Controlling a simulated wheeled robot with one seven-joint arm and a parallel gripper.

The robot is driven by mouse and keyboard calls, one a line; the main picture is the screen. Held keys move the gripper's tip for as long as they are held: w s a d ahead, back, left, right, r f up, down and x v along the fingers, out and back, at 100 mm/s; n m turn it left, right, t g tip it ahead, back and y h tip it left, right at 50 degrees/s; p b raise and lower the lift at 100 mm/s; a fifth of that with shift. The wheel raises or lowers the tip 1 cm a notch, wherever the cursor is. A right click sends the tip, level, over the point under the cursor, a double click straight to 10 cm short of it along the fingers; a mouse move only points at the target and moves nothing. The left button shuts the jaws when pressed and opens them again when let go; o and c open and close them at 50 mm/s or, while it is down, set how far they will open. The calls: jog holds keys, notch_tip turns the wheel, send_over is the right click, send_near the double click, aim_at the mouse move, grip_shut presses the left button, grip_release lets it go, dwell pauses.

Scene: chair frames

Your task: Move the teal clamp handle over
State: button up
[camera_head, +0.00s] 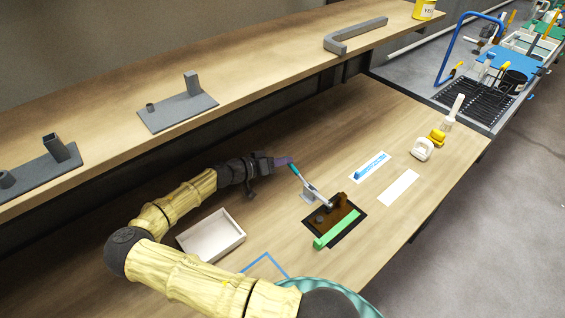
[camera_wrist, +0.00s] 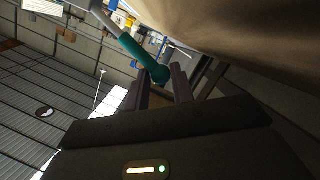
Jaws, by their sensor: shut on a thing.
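The teal clamp handle (camera_head: 295,170) belongs to a metal toggle clamp (camera_head: 313,193) on the workbench. My gripper (camera_head: 283,161) is at the free end of the handle and shut on it. The handle (camera_wrist: 143,55) also shows in the wrist view, with its rounded tip between the two fingers of my gripper (camera_wrist: 163,82). In the head view the handle slants up and left from the clamp. A green bar (camera_head: 337,229) lies on a dark plate (camera_head: 309,236) beside the clamp, with a brown block (camera_head: 342,202) on the plate.
A white open box (camera_head: 211,236) stands near my arm. A blue item on a white card (camera_head: 370,166), a blank white card (camera_head: 398,187), and white and yellow items (camera_head: 422,149) lie to the right. A raised shelf (camera_head: 240,75) runs behind the bench.

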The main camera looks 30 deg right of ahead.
jog(key=shift+f, duration=0.1)
jog(key=shift+w+f+b, duration=0.1)
jog(key=shift+f+b, duration=0.4)
jog(key=shift+b, duration=0.15)
jog(key=o, duration=0.9)
jog(key=shift+c, duration=0.2)
jog(key=shift+a+r, duration=0.1)
jog(key=s+b+v, duration=0.1)
jog(key=b+v, duration=0.2)
jog(key=v, duration=1.4)
jog(key=shift+w, duration=0.45)
